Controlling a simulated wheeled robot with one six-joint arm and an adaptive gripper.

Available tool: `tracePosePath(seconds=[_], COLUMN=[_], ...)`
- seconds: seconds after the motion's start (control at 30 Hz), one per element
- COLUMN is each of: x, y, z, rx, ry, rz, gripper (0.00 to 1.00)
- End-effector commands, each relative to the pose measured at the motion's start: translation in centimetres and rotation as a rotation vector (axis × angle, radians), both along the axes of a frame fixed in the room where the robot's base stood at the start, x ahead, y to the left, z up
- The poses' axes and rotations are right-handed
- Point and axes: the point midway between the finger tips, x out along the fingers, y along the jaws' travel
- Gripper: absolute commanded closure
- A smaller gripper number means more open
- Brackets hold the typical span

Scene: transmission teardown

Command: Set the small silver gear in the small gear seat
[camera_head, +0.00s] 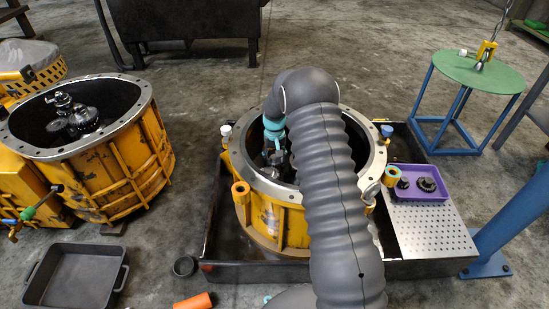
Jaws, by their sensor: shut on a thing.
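My gripper (275,157) reaches down inside the open yellow housing (258,220) at the centre, beyond my grey arm. Only its upper part below a teal band shows. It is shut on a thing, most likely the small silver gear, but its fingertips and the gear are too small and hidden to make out. The small gear seat is not clearly visible; the housing's dark interior is largely covered by my arm and the front rim.
A purple tray (421,196) with dark gears sits right of the housing on a perforated plate (432,232). A second yellow housing (117,178) with gears inside stands left. A black bin (76,280) lies front left. A green-topped stool (478,73) stands back right.

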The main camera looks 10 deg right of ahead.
Motion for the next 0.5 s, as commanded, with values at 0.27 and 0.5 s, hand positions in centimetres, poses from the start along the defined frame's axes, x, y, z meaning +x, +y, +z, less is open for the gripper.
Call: tracePosePath(seconds=[0.27,0.5], x=[0.02,0.00], y=[0.00,0.00], z=[0.04,0.28], rx=[0.000,0.000], ry=[-0.001,0.000], rz=[0.000,0.000], gripper=[0.18,0.18])
